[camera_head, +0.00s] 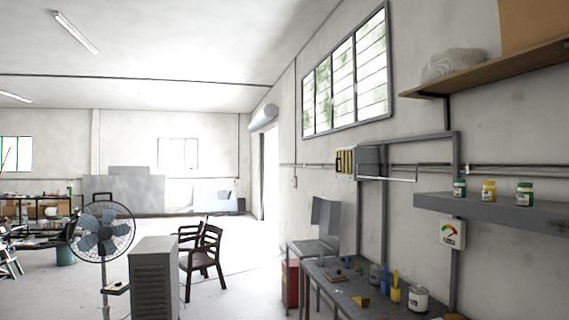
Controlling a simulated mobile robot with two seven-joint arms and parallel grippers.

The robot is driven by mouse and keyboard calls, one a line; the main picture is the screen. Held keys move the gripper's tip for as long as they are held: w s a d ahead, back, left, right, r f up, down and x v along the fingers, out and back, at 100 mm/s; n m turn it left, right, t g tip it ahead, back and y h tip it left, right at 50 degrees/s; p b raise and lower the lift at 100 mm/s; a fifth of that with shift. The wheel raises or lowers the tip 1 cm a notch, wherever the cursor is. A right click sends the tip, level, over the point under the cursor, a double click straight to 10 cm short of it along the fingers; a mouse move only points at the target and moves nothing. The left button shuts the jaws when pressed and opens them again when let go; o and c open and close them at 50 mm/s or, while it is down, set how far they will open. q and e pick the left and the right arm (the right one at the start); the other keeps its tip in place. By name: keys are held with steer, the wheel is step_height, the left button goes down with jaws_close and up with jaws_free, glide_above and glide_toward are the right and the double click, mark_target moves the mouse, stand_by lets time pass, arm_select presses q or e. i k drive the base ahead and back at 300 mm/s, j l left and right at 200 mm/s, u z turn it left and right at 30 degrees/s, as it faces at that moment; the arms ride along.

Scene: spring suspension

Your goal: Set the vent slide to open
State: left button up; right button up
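I cannot make out a vent slide for certain. A grey wall box (368,161) on the right wall has a yellow-and-dark striped face (345,161) at its left side; its details are too small to read. A grey cabinet with slatted sides (154,280) stands on the floor at the lower left of centre. No slide or its setting can be read on either one. Neither of my grippers is in view.
A standing fan (103,232) is left of the cabinet, with a brown chair (205,252) behind. A dark workbench (340,291) with tools and cans lines the right wall, below a grey shelf (480,206) with jars. Bare floor (240,285) lies between chair and bench.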

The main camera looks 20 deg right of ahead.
mark_target(339, 162)
steer(key=i, duration=1)
steer(key=i+z, duration=0.1)
steer(key=i, duration=0.95)
steer(key=i+j, duration=0.15)
steer(key=i, duration=0.85)
steer(key=i+j, duration=0.1)
steer(key=i, duration=0.9)
steer(key=i+l+z, duration=0.15)
steer(key=i+z, duration=0.15)
steer(key=i, duration=0.45)
steer(key=i+z, duration=0.3)
steer(key=i, duration=0.45)
steer(key=i+j+z, duration=0.35)
steer(key=i, duration=0.4)
steer(key=l, duration=0.1)
